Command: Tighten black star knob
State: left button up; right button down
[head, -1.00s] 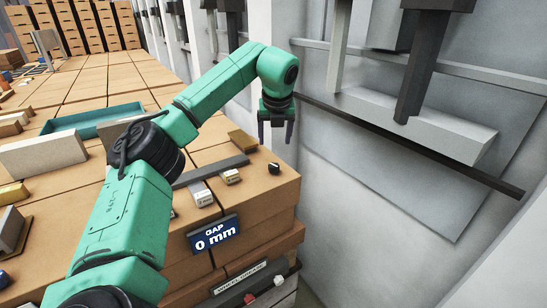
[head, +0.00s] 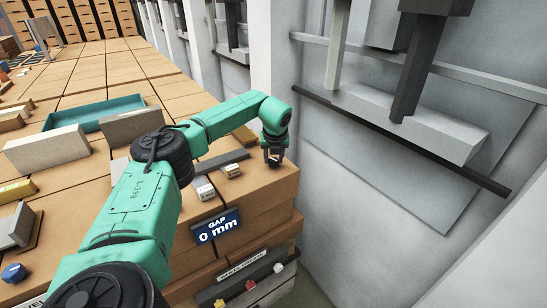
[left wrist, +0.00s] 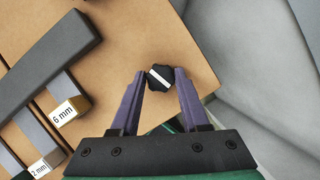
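The black star knob (left wrist: 160,77) with a white stripe lies near the corner of the brown block surface. In the left wrist view it sits between the tips of my left gripper (left wrist: 160,84), whose purple fingers are apart. The left finger is very close to the knob; I cannot tell whether it touches. In the head view my left gripper (head: 273,157) is low at the block's right corner and hides most of the knob. My right gripper is not in view.
A dark bar (left wrist: 50,62) and blocks marked 6 mm (left wrist: 69,111) and 2 mm (left wrist: 40,168) lie left of the gripper. A sign reading GAP 0 mm (head: 216,226) is on the front face. A grey wall (head: 340,165) stands right. A teal tray (head: 95,113) is farther back.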

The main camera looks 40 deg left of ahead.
pick_arm(q)
grip_shut()
jog(key=m+h, duration=0.1)
jog(key=m, duration=0.2)
jog(key=shift+a+m+t, duration=0.1)
jog(key=shift+m+t, duration=0.2)
jog(key=shift+t, duration=0.1)
jog(key=m+h, duration=0.1)
jog(key=m, duration=0.2)
jog(key=shift+a+m+h+b, duration=0.1)
jog(key=shift+m+h+b, duration=0.2)
jog(key=m+h, duration=0.2)
jog(key=m, duration=0.4)
jog(key=shift+a+p, duration=0.1)
jog(key=shift+p, duration=0.2)
jog(key=shift+a+m+g+h+b, duration=0.15)
jog(key=shift+m+h, duration=0.25)
jog(key=shift+m, duration=0.55)
jog(key=shift+d+m+g+h+b, duration=0.15)
jog(key=shift+m+h, duration=0.25)
jog(key=shift+m, duration=0.55)
jog(key=shift+a, duration=0.1)
